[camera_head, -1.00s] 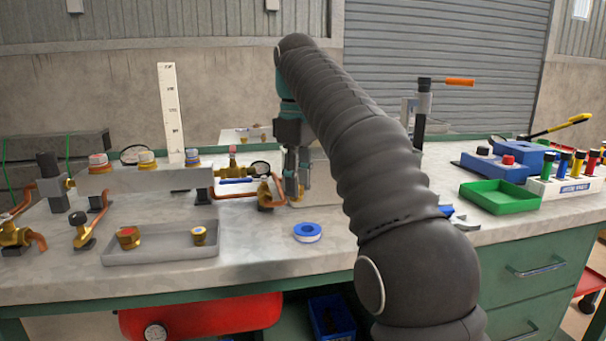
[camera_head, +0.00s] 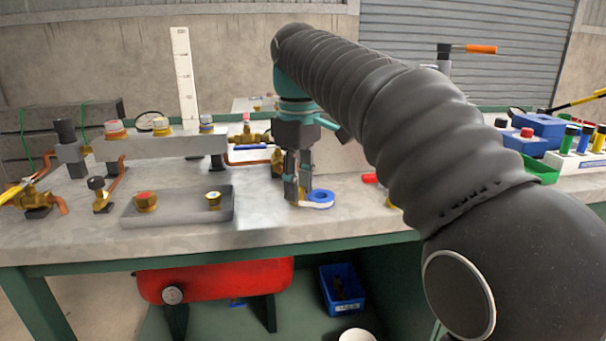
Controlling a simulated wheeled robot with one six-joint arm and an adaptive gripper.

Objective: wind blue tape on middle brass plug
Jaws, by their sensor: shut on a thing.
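The blue tape roll (camera_head: 320,199) has a blue centre and a white rim and lies flat at bench height, right of the grey tray. My gripper (camera_head: 298,197) points down and is shut on the roll's left edge; whether the roll is lifted at all I cannot tell. The middle brass plug (camera_head: 161,127) sits upright on the grey block (camera_head: 165,147), with a pale top. A red-topped plug (camera_head: 115,130) is to its left and a blue-topped one (camera_head: 206,124) to its right. My gripper is well to the right of and nearer than these plugs.
A grey tray (camera_head: 178,220) with two brass fittings stands in front of the block. Valves and copper pipes (camera_head: 103,195) lie at left. A white upright scale (camera_head: 184,80) stands behind. A red tank (camera_head: 215,280) is under the bench. My arm hides part of the right side.

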